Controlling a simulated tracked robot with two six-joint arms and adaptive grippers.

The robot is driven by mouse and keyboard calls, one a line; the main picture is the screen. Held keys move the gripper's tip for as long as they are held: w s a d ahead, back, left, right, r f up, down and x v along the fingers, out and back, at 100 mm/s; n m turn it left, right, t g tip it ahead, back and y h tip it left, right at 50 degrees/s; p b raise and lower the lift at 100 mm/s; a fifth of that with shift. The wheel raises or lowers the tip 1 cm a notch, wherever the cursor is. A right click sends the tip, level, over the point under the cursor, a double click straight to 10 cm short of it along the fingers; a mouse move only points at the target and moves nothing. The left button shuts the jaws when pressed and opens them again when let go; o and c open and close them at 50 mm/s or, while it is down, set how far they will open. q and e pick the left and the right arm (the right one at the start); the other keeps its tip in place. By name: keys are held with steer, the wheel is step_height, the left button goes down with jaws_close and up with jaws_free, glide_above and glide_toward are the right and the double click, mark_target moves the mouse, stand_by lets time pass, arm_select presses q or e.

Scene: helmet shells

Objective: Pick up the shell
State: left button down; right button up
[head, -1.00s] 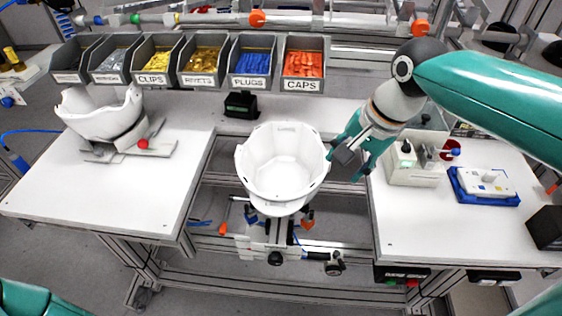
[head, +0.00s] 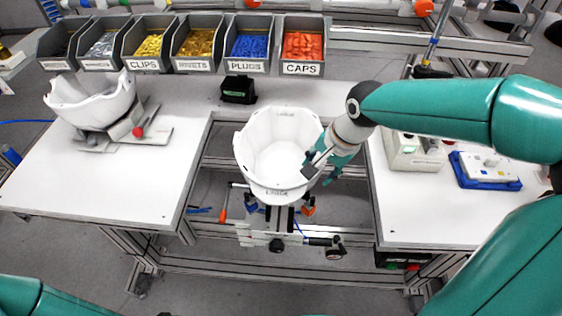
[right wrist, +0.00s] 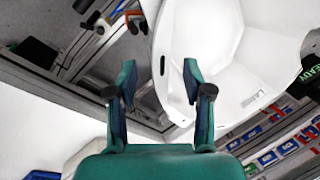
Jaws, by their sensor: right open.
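A white, bowl-like helmet shell (head: 275,150) sits open side up on a fixture in the middle. A second white shell (head: 92,102) rests on a grey stand on the left table. My right gripper (head: 321,170) is at the right rim of the middle shell. In the right wrist view my right gripper (right wrist: 158,68) is open, and the edge of the shell (right wrist: 215,45) shows between and beyond its fingers. Whether a finger touches the rim I cannot tell. Of my left arm only a teal link shows at the lower left; its gripper is out of view.
Labelled bins of clips (head: 148,42), rivets (head: 195,45), plugs (head: 248,47) and caps (head: 302,48) line the back. A small black box (head: 239,89) stands behind the shell. The right table holds a pale device (head: 412,152) and a blue tray (head: 466,180).

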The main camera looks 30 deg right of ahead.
steer(key=p+x, duration=0.1)
steer(key=x, duration=0.4)
steer(key=shift+s, duration=0.1)
steer(key=shift+c, duration=0.2)
jaws_close()
